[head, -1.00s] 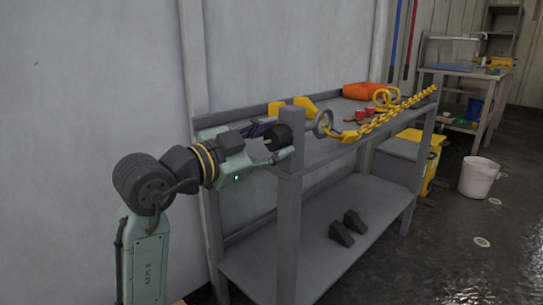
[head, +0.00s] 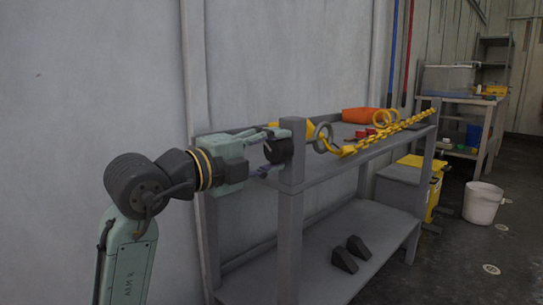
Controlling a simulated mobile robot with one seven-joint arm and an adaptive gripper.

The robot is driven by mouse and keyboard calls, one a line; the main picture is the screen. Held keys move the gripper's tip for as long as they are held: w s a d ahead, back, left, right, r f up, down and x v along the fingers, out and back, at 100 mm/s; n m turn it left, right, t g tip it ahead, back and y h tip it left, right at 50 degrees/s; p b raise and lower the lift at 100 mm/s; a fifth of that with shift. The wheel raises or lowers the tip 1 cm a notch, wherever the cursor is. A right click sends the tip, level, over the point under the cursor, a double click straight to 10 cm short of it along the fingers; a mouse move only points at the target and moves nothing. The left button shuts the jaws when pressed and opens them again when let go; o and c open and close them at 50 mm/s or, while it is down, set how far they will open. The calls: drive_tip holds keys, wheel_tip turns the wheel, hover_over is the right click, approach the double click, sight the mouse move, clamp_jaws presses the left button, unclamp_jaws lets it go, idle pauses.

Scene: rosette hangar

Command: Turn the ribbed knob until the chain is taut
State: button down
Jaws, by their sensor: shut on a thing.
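The ribbed knob (head: 277,150) is a dark round piece beside the grey post at the bench's near end, in the head view. My gripper (head: 272,148) is at the knob, shut on it, with a pale finger across its upper side. A grey ring (head: 321,136) stands on the far side of the post. The yellow chain (head: 393,135) runs from near the ring along the bench's front edge to the far post. It dips near the ring end and lies close to straight beyond.
The grey bench (head: 345,165) has a lower shelf (head: 300,275) with two dark wedges (head: 352,252). An orange bundle (head: 361,115), yellow rings (head: 385,119) and small red items lie on top. A yellow bin (head: 436,185) and white bucket (head: 482,203) stand to the right. Open floor lies in front.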

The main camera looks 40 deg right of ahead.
drive_tip(key=m+b, duration=0.1)
drive_tip(key=m, duration=0.2)
drive_tip(key=shift+f, duration=0.1)
drive_tip(key=m+b, duration=0.1)
drive_tip(key=m, duration=0.8)
drive_tip(key=shift+b, duration=0.3)
drive_tip(key=shift+m, duration=0.7)
drive_tip(key=m, duration=0.3)
drive_tip(key=c, duration=1.1)
unclamp_jaws()
drive_tip(key=shift+s, duration=0.1)
